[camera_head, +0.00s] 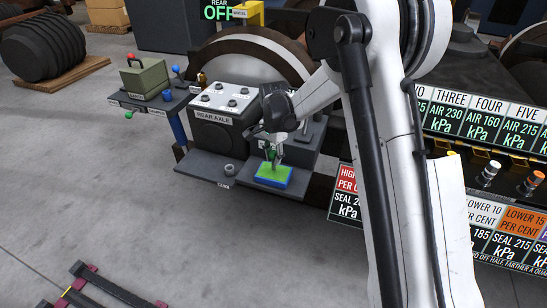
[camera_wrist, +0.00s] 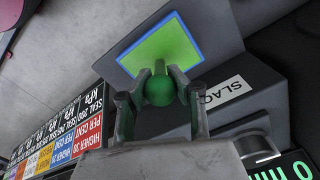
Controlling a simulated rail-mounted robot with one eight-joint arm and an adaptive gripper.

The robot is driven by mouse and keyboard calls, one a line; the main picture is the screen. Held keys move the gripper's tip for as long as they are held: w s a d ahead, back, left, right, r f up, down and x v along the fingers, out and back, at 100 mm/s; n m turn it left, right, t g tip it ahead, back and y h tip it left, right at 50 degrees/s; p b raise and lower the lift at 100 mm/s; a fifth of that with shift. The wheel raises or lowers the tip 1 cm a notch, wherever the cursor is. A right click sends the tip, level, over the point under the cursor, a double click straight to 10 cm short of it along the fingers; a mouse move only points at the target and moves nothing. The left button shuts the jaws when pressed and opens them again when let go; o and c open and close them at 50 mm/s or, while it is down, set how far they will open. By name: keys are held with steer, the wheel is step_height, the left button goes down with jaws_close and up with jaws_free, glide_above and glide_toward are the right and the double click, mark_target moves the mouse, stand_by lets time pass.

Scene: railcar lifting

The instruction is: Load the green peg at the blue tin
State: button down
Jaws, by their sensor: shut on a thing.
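The green peg shows its round green head (camera_wrist: 159,91) between my fingers in the wrist view; a dark green bit of it (camera_head: 271,154) shows in the head view. My gripper (camera_wrist: 160,98) is shut on it. In the head view my gripper (camera_head: 275,152) points down just above the blue tin (camera_head: 289,184). This is a shallow square with a blue rim and a bright green top, also in the wrist view (camera_wrist: 194,40).
A grey box labelled REAR AXLE (camera_head: 215,132) stands left of my gripper. A dark ledge with a small round socket (camera_head: 229,169) lies in front of it. A side shelf (camera_head: 150,104) holds a green-grey case (camera_head: 145,78). Label boards (camera_head: 490,125) stand right.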

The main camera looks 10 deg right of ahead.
steer(key=shift+f+b, duration=0.45)
steer(key=shift+f, duration=0.1)
stand_by(1.6)
steer(key=shift+r, duration=0.15)
steer(key=shift+r+p, duration=1.9)
steer(key=shift+r, duration=1.55)
steer(key=shift+s+d, duration=0.1)
steer(key=s+d+r+n+p, duration=0.1)
steer(key=s+d+n+p, duration=0.2)
steer(key=s, duration=0.4)
steer(key=s+d+r+n+p, duration=0.1)
steer(key=s+d+n+p, duration=0.3)
steer(key=s+n, duration=0.3)
steer(key=shift+d+r+n+p, duration=0.15)
steer(key=shift+n+p, duration=0.45)
steer(key=shift+p, duration=0.2)
